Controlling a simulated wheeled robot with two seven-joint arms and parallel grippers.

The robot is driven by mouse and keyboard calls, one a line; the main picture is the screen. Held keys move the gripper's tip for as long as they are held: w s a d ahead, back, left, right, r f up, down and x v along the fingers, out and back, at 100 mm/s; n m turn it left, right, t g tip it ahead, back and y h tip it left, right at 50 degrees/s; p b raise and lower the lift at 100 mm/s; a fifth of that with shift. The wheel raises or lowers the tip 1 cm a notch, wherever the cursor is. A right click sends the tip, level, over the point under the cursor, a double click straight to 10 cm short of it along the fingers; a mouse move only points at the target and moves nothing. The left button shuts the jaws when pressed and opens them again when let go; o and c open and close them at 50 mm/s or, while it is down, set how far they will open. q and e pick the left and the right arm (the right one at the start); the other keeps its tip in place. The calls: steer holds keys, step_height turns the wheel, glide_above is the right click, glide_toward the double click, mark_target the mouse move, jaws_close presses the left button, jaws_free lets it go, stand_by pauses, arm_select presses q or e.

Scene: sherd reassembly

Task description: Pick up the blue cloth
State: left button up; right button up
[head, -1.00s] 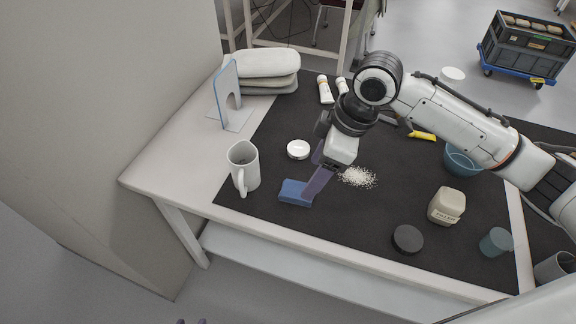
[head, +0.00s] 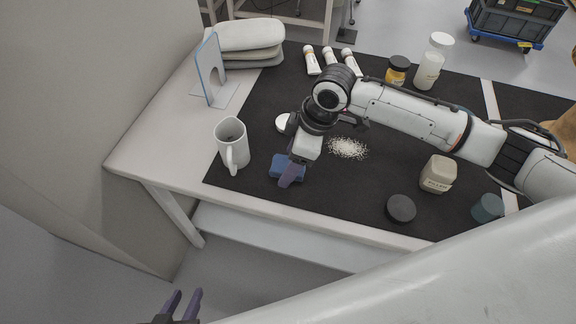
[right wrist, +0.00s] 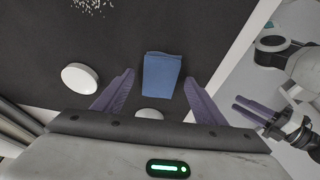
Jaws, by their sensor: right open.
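The blue cloth (head: 279,165), a small folded block, lies on the black mat (head: 330,197) near its front left edge. In the right wrist view the cloth (right wrist: 161,75) shows between the fingertips of my right gripper (right wrist: 158,78). That gripper is open, with a finger on each side and clear gaps to the cloth. In the head view my right gripper (head: 290,176) hangs over the cloth and hides part of it. My left gripper (head: 183,303) is open and empty at the bottom left, off the table. It also shows in the right wrist view (right wrist: 254,108).
A white mug (head: 231,146) stands just left of the cloth. A white disc (head: 284,123) and spilled white grains (head: 348,148) lie behind and right of it. A dark round lid (head: 401,208) and a beige jar (head: 438,174) stand farther right.

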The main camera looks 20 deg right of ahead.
steer(key=c, duration=1.1)
step_height(320, 180, up, 10)
steer(key=shift+r+p, duration=0.1)
steer(key=shift+p, duration=0.2)
